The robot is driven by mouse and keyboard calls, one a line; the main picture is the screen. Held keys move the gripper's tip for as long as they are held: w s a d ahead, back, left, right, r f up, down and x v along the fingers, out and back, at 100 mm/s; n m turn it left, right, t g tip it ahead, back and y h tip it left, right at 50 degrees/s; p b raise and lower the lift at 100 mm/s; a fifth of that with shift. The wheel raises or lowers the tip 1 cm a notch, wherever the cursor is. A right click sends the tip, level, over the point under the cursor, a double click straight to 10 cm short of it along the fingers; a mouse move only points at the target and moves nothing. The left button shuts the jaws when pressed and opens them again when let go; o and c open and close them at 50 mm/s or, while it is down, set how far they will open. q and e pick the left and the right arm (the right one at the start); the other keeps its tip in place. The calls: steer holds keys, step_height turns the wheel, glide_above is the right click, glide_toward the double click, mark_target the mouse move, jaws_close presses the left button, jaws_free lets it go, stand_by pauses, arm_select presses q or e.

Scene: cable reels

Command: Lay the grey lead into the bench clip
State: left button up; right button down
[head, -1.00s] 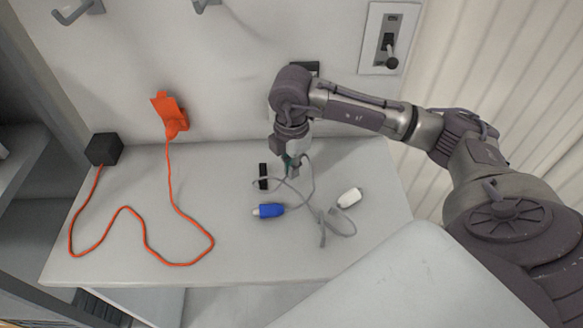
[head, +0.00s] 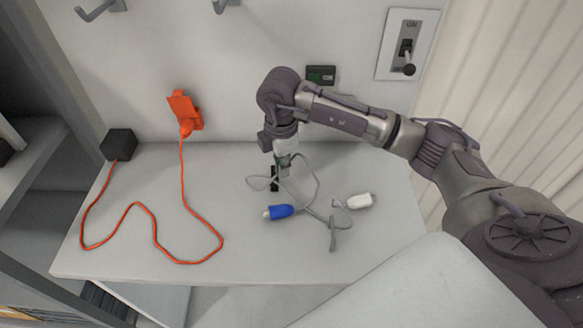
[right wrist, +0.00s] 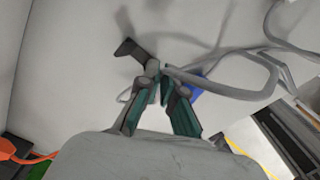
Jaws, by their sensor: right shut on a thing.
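The grey lead (head: 316,185) lies in loose loops on the bench, with a blue plug (head: 281,212) and a white plug (head: 358,201) near it. My right gripper (head: 283,170) points down and is shut on the grey lead, just above the black bench clip (head: 274,184), which it partly hides. In the right wrist view the lead (right wrist: 235,92) runs right from the closed fingertips (right wrist: 161,76). A dark hooked piece, seemingly the clip (right wrist: 130,48), shows just beyond them. I cannot tell whether the lead touches the clip. My left gripper is not in view.
An orange cable (head: 160,258) winds over the left of the bench (head: 245,262), from a black block (head: 119,145) to an orange plug piece (head: 185,112) at the wall. A switch panel (head: 407,45) is on the wall.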

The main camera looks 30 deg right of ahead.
steer(key=shift+m, duration=0.9)
steer(key=shift+w+a+f+b, duration=0.2)
steer(key=shift+w+a, duration=0.75)
steer(key=shift+w, duration=0.15)
steer(key=shift+w+a+f+b, duration=0.15)
steer(key=shift+w+a+f, duration=0.05)
steer(key=shift+w+a, duration=0.8)
steer(key=shift+w+d, duration=0.1)
steer(key=shift+r+m+p, duration=0.1)
steer(key=shift+m+p, duration=0.6)
steer(key=shift+m, duration=0.2)
steer(key=shift+m+p, duration=0.3)
steer(key=shift+m, duration=0.4)
steer(key=shift+d, duration=0.1)
steer(key=shift+f, duration=0.3)
steer(key=shift+f, duration=0.1)
